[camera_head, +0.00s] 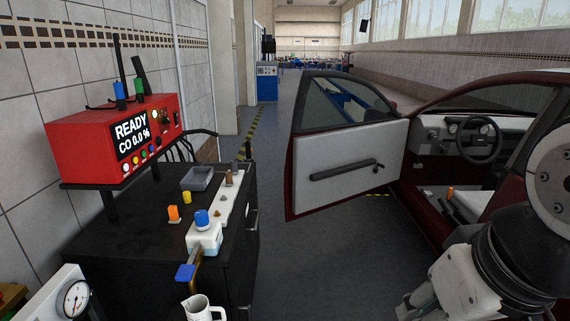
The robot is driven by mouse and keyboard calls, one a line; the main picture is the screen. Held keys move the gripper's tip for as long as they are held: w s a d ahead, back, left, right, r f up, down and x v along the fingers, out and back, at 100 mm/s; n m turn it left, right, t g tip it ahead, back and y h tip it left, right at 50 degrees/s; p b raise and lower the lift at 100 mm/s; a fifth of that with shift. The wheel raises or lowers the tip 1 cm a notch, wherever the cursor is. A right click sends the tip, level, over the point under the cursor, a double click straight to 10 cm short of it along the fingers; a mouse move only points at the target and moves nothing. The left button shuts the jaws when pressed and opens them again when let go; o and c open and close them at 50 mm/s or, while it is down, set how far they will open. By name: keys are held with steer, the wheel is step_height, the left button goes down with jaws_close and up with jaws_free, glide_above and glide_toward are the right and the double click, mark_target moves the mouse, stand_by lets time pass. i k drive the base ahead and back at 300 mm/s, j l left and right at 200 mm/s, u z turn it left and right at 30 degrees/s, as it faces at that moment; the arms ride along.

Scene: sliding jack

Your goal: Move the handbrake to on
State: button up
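The handbrake cannot be picked out for certain. The red car (424,211) stands at the right with its near door (345,172) swung open. Through the opening I see the steering wheel (478,140), the dashboard and a pale seat or floor area (470,201). Small dark shapes beside that pale area are too small to identify; one may be a lever. My arm fills the lower right and hides part of the car's interior. My gripper's fingertips do not show, so its state and any contact are hidden.
A dial gauge (76,298) is at lower left. Floor (318,265) between cabinet and car is clear; the open door juts into it.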

mark_target(449, 215)
steer(key=i+l+z, duration=0.15)
steer(key=i+z, duration=0.2)
steer(key=i, duration=0.6)
steer(key=i+j+z, duration=0.15)
steer(key=i+z, duration=0.25)
steer(key=i, duration=0.55)
steer(key=i+j+z, duration=0.4)
steer(key=i, duration=0.35)
steer(key=i+j+z, duration=0.4)
steer(key=i+j, duration=0.25)
steer(key=i+j+z, duration=0.45)
steer(key=i+j, duration=0.25)
steer(key=j, duration=0.15)
